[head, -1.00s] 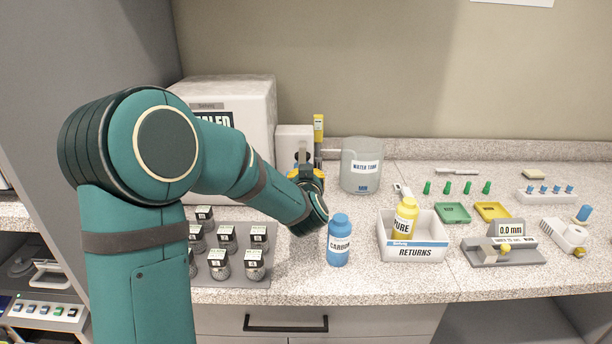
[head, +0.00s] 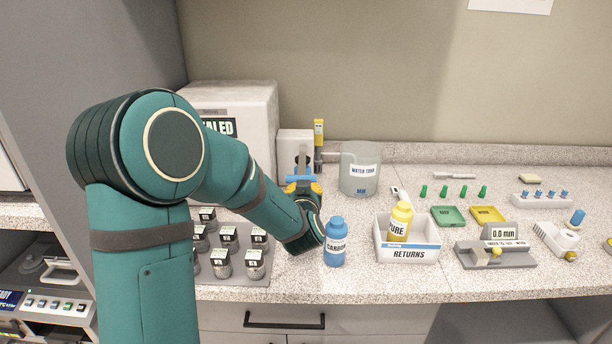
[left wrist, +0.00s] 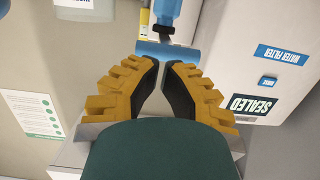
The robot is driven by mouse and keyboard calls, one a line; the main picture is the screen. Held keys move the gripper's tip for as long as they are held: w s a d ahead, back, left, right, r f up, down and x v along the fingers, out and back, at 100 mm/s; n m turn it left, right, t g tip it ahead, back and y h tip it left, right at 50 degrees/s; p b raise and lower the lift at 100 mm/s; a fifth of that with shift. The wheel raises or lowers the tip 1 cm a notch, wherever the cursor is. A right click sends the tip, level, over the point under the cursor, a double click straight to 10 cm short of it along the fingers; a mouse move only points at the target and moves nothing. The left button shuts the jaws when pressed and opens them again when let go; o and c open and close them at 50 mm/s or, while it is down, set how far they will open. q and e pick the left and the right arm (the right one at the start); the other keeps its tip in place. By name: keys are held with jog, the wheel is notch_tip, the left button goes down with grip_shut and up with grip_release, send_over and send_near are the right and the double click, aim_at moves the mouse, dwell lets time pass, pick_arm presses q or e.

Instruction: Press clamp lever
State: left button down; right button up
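The clamp lever shows as a blue crossbar (head: 300,178) on a grey stem, in front of a pale box-shaped housing (head: 288,144). In the left wrist view the blue crossbar (left wrist: 168,50) lies just beyond my fingertips. My left gripper (head: 303,186) has yellow fingers and is right at the bar in the head view. In the left wrist view the fingertips (left wrist: 163,64) are drawn close together, with only a narrow gap and nothing between them. I cannot tell whether they touch the bar. My right gripper is out of view.
A white box marked SEALED (head: 240,110) stands behind my arm. The water tank (head: 360,178) is right of the lever. A blue bottle (head: 335,244) and the returns tray (head: 408,255) stand in front. Several jars (head: 228,238) sit on a mat below my forearm.

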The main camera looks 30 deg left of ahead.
pick_arm(q)
jog(key=s+f, duration=0.1)
jog(key=d+f, duration=0.1)
jog(key=s+f, duration=0.1)
jog(key=shift+s+d+f, duration=0.15)
jog(key=shift+s+d, duration=0.15)
jog(key=shift+s+d, duration=0.1)
dwell(0.4)
